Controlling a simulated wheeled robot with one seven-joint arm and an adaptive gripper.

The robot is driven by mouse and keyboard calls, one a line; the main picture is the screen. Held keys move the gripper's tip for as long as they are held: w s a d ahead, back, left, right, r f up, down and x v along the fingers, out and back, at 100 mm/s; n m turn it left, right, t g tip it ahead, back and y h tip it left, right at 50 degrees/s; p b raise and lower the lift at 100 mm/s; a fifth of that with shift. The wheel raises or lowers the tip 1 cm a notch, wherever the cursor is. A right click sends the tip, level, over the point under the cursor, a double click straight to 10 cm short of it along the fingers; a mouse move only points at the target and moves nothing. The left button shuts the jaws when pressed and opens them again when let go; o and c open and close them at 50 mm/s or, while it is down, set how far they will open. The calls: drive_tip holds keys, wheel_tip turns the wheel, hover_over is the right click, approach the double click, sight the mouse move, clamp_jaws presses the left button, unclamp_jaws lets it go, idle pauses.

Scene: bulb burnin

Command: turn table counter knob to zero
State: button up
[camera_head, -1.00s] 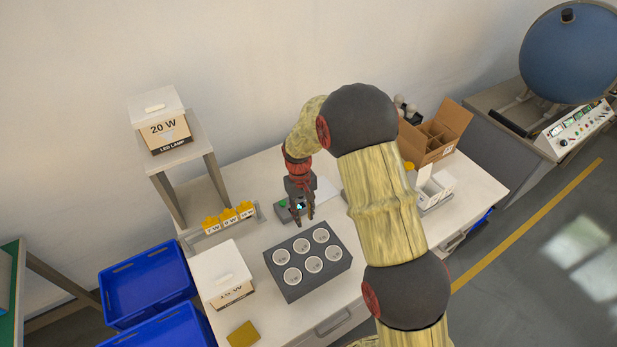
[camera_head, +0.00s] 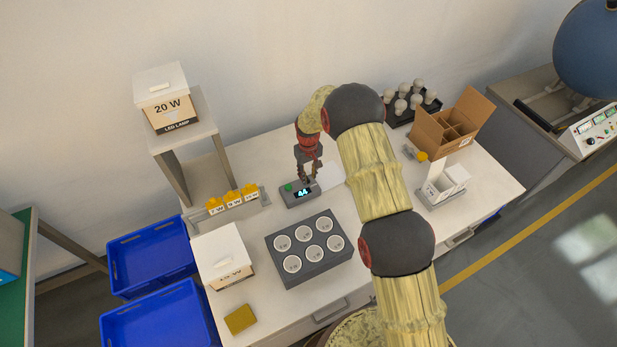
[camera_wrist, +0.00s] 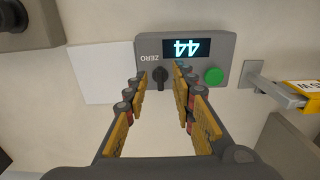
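The table counter (camera_head: 301,193) is a small grey box on the table behind the socket block, and its display reads 44. The wrist view shows the counter (camera_wrist: 221,44) upside down, with a green button (camera_wrist: 213,76) and a dark knob (camera_wrist: 160,76) beside the word ZERO. My gripper (camera_head: 309,180) is above the counter's right end. In the wrist view my gripper (camera_wrist: 157,88) is open, with its yellow-padded fingers apart and the knob showing between the fingertips. I cannot tell whether a finger touches the knob.
A dark block with several round sockets (camera_head: 271,262) stands in front of the counter. A rack with yellow tags (camera_head: 243,201) is to its left. A white sheet (camera_head: 331,176) lies to its right. A cardboard box (camera_head: 468,112) and a bulb tray (camera_head: 432,107) stand at the back right.

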drive_tip(key=shift+f, duration=1)
drive_tip(key=shift+c, duration=1.3)
drive_tip(key=c, duration=0.4)
clamp_jaws()
